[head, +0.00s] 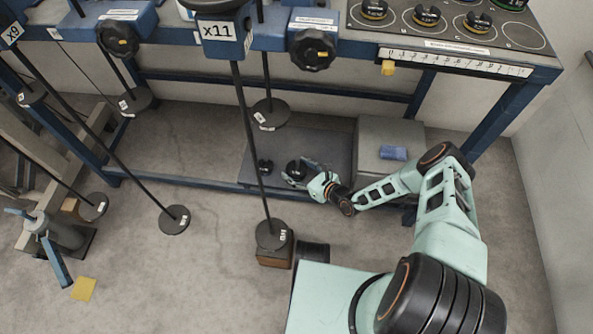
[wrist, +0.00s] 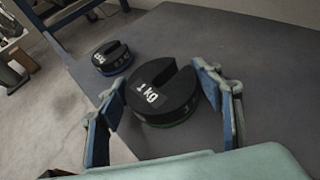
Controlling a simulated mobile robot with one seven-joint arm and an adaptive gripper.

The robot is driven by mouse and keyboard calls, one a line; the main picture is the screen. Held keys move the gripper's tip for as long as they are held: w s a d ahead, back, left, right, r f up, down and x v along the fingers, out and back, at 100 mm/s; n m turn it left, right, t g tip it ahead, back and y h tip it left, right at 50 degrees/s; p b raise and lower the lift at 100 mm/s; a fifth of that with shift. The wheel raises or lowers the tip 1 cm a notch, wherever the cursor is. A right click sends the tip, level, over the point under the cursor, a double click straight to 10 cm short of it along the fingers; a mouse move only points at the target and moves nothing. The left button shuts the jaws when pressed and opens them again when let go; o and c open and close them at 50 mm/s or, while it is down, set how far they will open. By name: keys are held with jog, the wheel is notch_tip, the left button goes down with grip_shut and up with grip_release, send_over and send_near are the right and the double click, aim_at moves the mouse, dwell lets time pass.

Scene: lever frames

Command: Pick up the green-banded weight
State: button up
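The green-banded weight (wrist: 163,95) is a black slotted disc marked "1 kg", with a green band low on its side. It sits on a dark grey shelf (wrist: 250,50). My gripper (wrist: 163,88) is open, with one blue-padded finger on each side of the weight. The fingers are very close to its sides; I cannot tell if either touches. In the head view the weight (head: 295,167) shows partly behind my gripper (head: 300,175) on the low shelf (head: 325,146).
A smaller blue-banded weight (wrist: 111,57) sits to the left on the same shelf. A grey box (head: 370,130) with a blue cloth (head: 393,152) stands to the right. The blue bench frame (head: 180,181) and hanging rods with discs (head: 270,234) are nearby.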

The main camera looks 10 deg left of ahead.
jog(key=c, duration=1.2)
jog(key=shift+w+r, duration=0.1)
jog(key=shift+r, duration=0.05)
jog(key=shift+c, duration=0.7)
jog(key=shift+r, duration=0.1)
